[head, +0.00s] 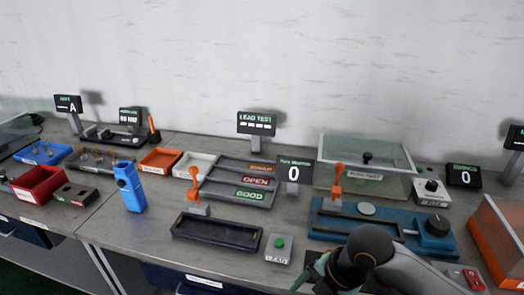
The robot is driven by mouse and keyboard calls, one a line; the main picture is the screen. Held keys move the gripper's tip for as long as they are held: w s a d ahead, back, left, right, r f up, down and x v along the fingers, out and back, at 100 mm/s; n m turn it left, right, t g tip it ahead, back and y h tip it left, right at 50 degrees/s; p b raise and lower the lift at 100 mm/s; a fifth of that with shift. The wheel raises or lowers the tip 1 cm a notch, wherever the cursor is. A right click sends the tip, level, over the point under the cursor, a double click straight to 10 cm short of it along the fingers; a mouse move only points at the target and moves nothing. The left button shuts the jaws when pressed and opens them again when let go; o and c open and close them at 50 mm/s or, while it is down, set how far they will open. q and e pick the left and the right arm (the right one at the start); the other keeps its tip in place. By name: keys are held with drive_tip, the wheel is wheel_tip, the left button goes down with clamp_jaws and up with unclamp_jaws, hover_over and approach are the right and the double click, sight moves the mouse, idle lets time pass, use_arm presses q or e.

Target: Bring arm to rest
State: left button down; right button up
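One arm of mine comes in from the lower right of the head view, with a black joint and a grey link. It is in front of the blue fixture's front edge. A small dark part (316,268) shows at its left end, close to the green-button box. This may be my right gripper, but its fingers are too hidden to tell open from shut. I see nothing held. My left arm and gripper are not in view.
A blue fixture (325,233) with a black knob and an orange lever stands right of centre, before a clear-walled bin (390,184). A green-button box (278,248), an empty-looking dark tray (215,233), a blue upright device (130,188) and a red bin (38,184) stand on the bench.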

drive_tip(key=a+f+m+t+y, duration=0.35)
drive_tip(key=f+m, duration=0.45)
drive_tip(key=m, duration=0.4)
drive_tip(key=s+d+f+m+t+h+p, duration=0.1)
drive_tip(key=s+d+f+m+t+h, duration=0.3)
drive_tip(key=s+d+f+m, duration=0.5)
drive_tip(key=s+d+m, duration=0.1)
drive_tip(key=m, duration=0.2)
drive_tip(key=shift+s+f, duration=0.15)
drive_tip(key=shift+s, duration=0.2)
drive_tip(key=shift+h, duration=0.25)
